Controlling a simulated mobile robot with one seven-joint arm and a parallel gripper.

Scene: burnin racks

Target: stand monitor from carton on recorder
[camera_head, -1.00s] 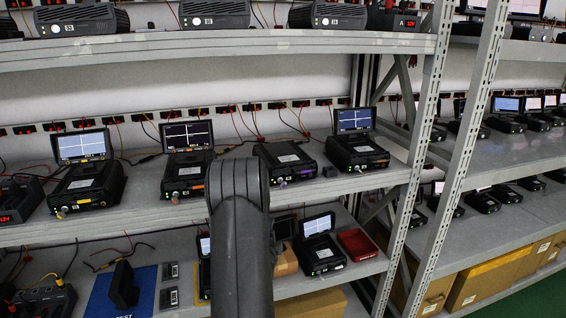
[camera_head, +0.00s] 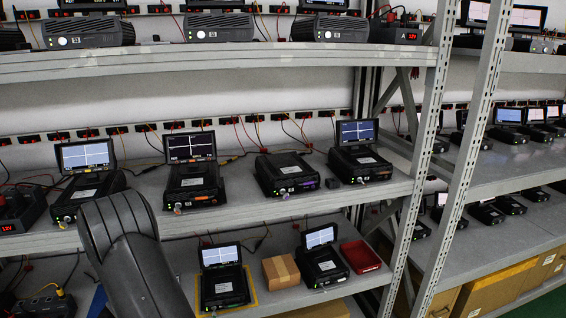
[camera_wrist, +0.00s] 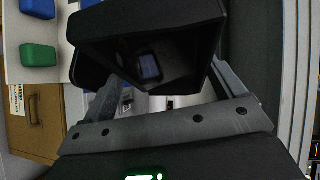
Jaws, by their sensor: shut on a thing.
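In the wrist view, my gripper (camera_wrist: 165,72) is shut on a black monitor (camera_wrist: 150,40) with a dark, glossy screen. The monitor is tilted in the picture and hides what lies behind it. My gripper is out of the head view; only my arm shows at lower left. On the middle shelf, a black recorder (camera_head: 286,174) stands with no monitor on its top. The recorders beside it bear lit monitors, such as one monitor (camera_head: 357,132) on the right. A small brown carton (camera_head: 281,271) sits on the lower shelf; its inside cannot be seen.
On the lower shelf, two recorders with monitors flank the carton, and a red tray (camera_head: 360,256) stands at right. A small black block (camera_head: 333,181) lies beside the bare recorder. A rack upright (camera_head: 425,150) stands at right. The upper shelf (camera_head: 250,66) overhangs the middle one.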

